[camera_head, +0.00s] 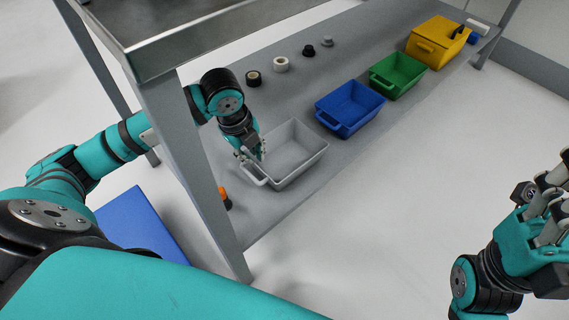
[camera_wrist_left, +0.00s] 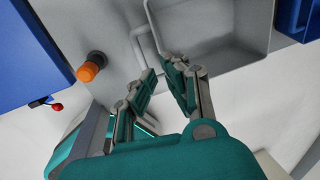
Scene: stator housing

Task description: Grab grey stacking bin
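The grey stacking bin (camera_head: 297,172) sits empty on the grey shelf, with its handle toward my left gripper. My left gripper (camera_head: 257,153) is at the bin's handle end, pointing down. In the left wrist view its two fingers (camera_wrist_left: 163,72) are apart, with a gap between the tips. The bin's handle (camera_wrist_left: 140,42) reaches to the fingertips there, and the bin (camera_wrist_left: 215,35) lies just beyond. Whether the fingers touch the handle cannot be told. My right gripper (camera_head: 540,208) is far off at the right, away from the shelf; it holds nothing that I can see.
Blue (camera_head: 352,105), green (camera_head: 399,75) and yellow (camera_head: 437,40) bins stand farther along the shelf. An orange-tipped item (camera_wrist_left: 90,70) is near the handle. A shelf post (camera_head: 205,170) stands left of my left gripper.

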